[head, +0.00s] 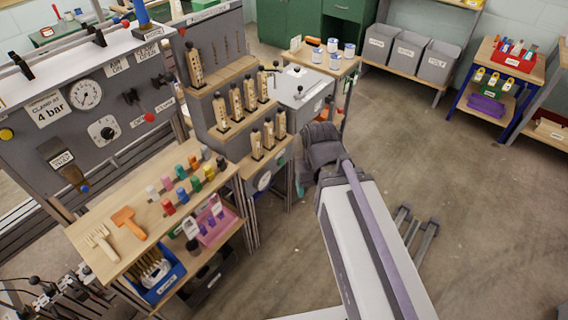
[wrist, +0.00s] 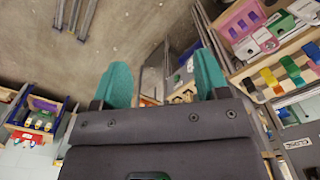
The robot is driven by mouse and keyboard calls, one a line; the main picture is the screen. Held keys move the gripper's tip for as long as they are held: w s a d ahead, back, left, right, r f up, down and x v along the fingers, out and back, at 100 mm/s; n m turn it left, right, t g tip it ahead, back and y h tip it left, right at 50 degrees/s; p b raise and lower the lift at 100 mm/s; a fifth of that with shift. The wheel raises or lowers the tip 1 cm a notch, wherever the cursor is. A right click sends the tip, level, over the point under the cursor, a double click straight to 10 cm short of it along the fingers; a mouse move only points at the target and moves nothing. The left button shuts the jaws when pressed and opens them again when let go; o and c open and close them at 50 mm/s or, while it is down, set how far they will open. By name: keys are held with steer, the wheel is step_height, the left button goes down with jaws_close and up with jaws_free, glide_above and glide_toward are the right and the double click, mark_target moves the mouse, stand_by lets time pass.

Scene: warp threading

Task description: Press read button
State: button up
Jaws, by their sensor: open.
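No button marked "read" can be made out in either view. A grey box (head: 302,92) with a small red spot and labels stands behind the bobbin rack in the head view; its markings are too small to read. A round dial (head: 264,180) sits on a grey front below the rack. My gripper has two teal fingers, spread apart and empty in the wrist view (wrist: 163,82). In the head view, my dark wrist is right of the rack and mostly hides the fingers.
A grey panel (head: 120,125) with a gauge, a knob and "4 bar" label is at left. A wooden bench (head: 140,245) holds coloured spools. A stepped rack (head: 228,130) holds wooden bobbins. The floor at right (head: 470,200) is mostly clear.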

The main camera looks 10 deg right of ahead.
stand_by(0.3)
jaws_close()
stand_by(0.5)
stand_by(1.1)
